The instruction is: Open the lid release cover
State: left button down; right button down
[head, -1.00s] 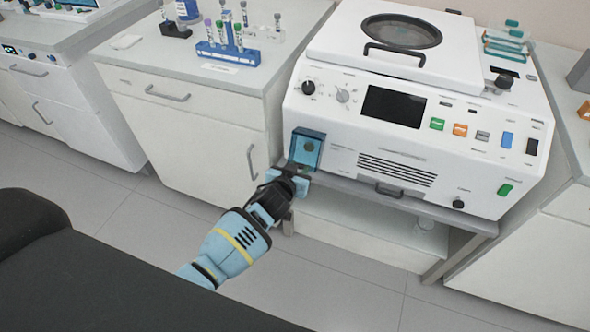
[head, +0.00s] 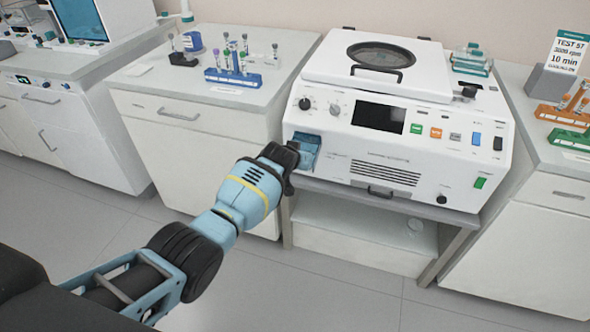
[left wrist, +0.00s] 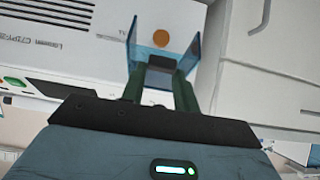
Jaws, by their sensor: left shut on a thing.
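The lid release cover (head: 310,146) is a see-through blue box at the left end of the white centrifuge's front (head: 345,150). My left gripper (head: 294,158) is at the cover and hides part of it in the head view. In the left wrist view the cover (left wrist: 140,58) has blue side walls, and an orange round button (left wrist: 161,38) shows between them. My left gripper (left wrist: 160,88) is shut on the cover, with a finger on each side of its near edge. I cannot tell how far the cover is tilted. My right gripper is not in view.
The centrifuge stands on a grey shelf stand (head: 375,205) with its lid (head: 380,62) down. A cabinet (head: 190,135) with a blue tube rack (head: 233,78) is on the left. Another counter (head: 560,170) with racks is on the right. The floor in front is clear.

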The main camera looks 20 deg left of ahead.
pick_arm(q)
jog(key=r, duration=0.1)
jog(key=w+r, duration=0.1)
jog(key=r, duration=0.1)
jog(key=shift+w, duration=0.1)
jog(key=shift+w+r, duration=0.4)
jog(key=shift+r, duration=0.05)
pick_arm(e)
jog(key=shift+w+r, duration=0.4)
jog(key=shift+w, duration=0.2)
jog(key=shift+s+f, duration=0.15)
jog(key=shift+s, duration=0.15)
pick_arm(q)
jog(key=c, duration=1.5)
grip_release()
jog(key=o, duration=0.5)
jog(key=shift+f, duration=0.25)
jog(key=shift+c, duration=0.2)
jog(key=shift+f, duration=0.1)
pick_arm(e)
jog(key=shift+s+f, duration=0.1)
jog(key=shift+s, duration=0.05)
